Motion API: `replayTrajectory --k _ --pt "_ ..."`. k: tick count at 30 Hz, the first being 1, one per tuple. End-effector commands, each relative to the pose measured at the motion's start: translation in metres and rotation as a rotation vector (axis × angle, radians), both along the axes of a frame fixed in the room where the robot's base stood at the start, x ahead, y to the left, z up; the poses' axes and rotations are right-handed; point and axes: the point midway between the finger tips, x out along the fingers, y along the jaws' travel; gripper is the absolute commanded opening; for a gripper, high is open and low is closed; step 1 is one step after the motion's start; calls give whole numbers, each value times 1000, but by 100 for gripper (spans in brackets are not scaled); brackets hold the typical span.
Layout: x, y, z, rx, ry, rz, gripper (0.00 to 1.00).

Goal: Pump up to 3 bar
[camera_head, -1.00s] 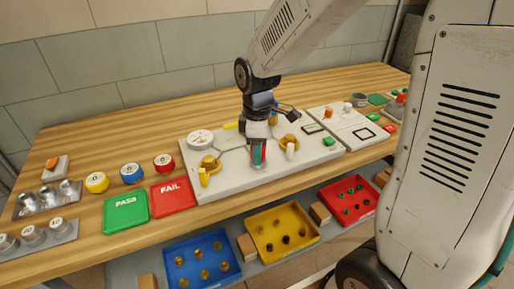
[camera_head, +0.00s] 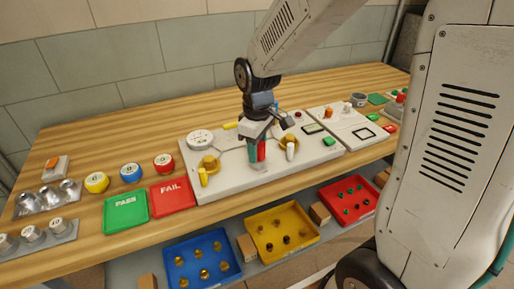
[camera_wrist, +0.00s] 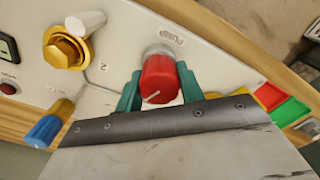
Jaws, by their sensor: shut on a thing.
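The red pump knob (camera_wrist: 158,82) stands on the white test panel (camera_head: 225,183), beside a "PUMP" label in the wrist view. A pale pointer line marks its face. My gripper (camera_wrist: 158,90) is shut around the knob, with one teal finger on each side. In the head view, my gripper (camera_head: 256,155) is low over the panel's middle and partly hides the red knob (camera_head: 261,151). The round white gauge (camera_head: 200,139) is at the panel's back left. Its reading is too small to tell.
A brass valve with a yellow handle (camera_head: 208,164) is left of my gripper. Another with a white handle (camera_head: 290,145) is to the right. A green PASS tray (camera_head: 126,212) and a red FAIL tray (camera_head: 173,195) lie left of the panel. Coloured part bins sit below.

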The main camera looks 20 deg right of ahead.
Motion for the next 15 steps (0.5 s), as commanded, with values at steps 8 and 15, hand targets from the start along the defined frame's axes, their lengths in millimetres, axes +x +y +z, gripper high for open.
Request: replayTrajectory --k 8,15 --pt "1 0 1 0 -2 -261 15" --pt "1 -1 1 0 -2 -489 15"
